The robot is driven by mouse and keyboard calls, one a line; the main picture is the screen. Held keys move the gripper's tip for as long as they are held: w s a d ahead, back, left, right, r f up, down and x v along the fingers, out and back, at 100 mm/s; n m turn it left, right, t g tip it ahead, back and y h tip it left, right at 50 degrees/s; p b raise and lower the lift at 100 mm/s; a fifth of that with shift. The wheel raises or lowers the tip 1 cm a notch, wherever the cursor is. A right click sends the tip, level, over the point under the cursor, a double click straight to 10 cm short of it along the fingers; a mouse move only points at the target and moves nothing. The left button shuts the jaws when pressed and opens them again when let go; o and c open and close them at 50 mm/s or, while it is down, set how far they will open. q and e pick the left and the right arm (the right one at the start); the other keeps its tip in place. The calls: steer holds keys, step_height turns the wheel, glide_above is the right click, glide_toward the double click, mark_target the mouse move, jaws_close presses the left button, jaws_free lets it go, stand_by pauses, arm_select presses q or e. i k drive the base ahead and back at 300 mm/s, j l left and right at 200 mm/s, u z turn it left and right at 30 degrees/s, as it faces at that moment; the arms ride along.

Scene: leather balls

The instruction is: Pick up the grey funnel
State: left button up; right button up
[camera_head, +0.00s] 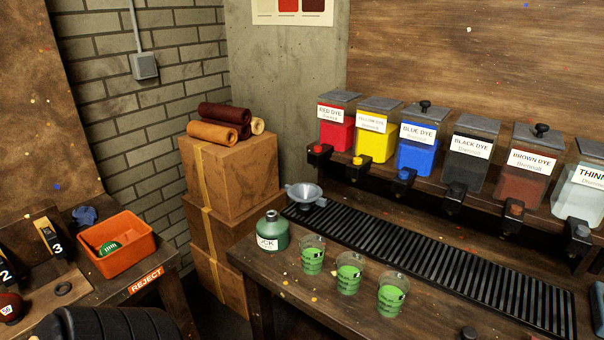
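The grey funnel (304,190) stands wide end up at the back left end of the workbench, by the left end of the black slatted drip grate (420,262). Its lower part is partly hard to make out against the dark grate. A green bottle (272,231) with a white label stands just in front of it and to its left. Neither of my grippers shows in the head view. A black ribbed shape at the bottom left edge may be part of me; I cannot tell.
Stacked boxes (229,178) stand left of the bench. An orange reject bin (117,243) sits on the left table.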

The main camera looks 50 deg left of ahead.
mark_target(305, 194)
steer(key=u, duration=1.6)
